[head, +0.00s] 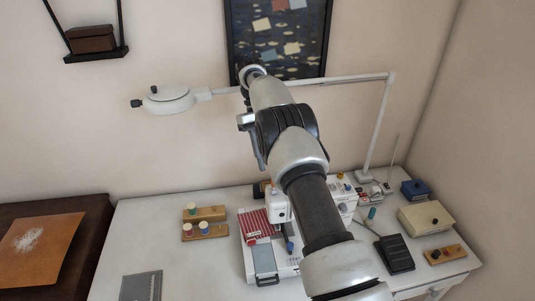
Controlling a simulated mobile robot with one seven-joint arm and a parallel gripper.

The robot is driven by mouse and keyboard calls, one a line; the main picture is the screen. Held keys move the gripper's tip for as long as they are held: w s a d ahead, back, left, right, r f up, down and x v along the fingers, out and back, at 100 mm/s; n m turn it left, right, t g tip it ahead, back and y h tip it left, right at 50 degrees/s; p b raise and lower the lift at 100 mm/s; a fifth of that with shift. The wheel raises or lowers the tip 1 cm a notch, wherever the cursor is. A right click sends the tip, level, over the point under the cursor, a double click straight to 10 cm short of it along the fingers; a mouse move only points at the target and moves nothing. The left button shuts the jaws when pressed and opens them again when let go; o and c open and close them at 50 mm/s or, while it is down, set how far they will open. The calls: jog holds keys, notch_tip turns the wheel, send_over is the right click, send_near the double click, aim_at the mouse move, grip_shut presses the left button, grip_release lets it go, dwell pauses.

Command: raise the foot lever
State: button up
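A white sewing machine (279,208) stands on the white table, in the lower middle of the head view. My arm crosses in front of it and hides much of its body. Red-and-white striped cloth (254,222) lies at its left side. A small blue part (290,246) shows beside the machine's head, close to my arm. I cannot make out the foot lever for certain. My arm rises from the bottom edge and bends near the top. I cannot make out my gripper's fingers; the arm links seem to hide them.
A lamp (168,99) on a long jointed arm reaches over the table. Spool racks (205,231) stand left of the machine. A black pedal (395,253), a cream box (425,217) and a blue box (414,190) are at the right. The table's left part is mostly clear.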

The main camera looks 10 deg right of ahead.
jog(key=shift+v, duration=0.95)
jog(key=s+d+r+m+t+y, duration=0.1)
jog(key=s+r+t, duration=0.3)
jog(key=r, duration=0.6)
jog(key=s+d+r+m+t, duration=0.1)
jog(key=s+r, duration=0.5)
jog(key=r, duration=0.5)
jog(key=s+r+t, duration=0.1)
jog(key=s+t, duration=0.2)
jog(key=s, duration=1.1)
jog(key=s+f+m+t, duration=0.1)
jog(key=s+f+t, duration=0.1)
jog(key=s+f, duration=0.4)
jog(key=s, duration=0.4)
jog(key=shift+s+a+f+m+t+y, duration=0.2)
jog(key=shift+s+a+m+t+y, duration=0.1)
jog(key=shift+a+t, duration=0.1)
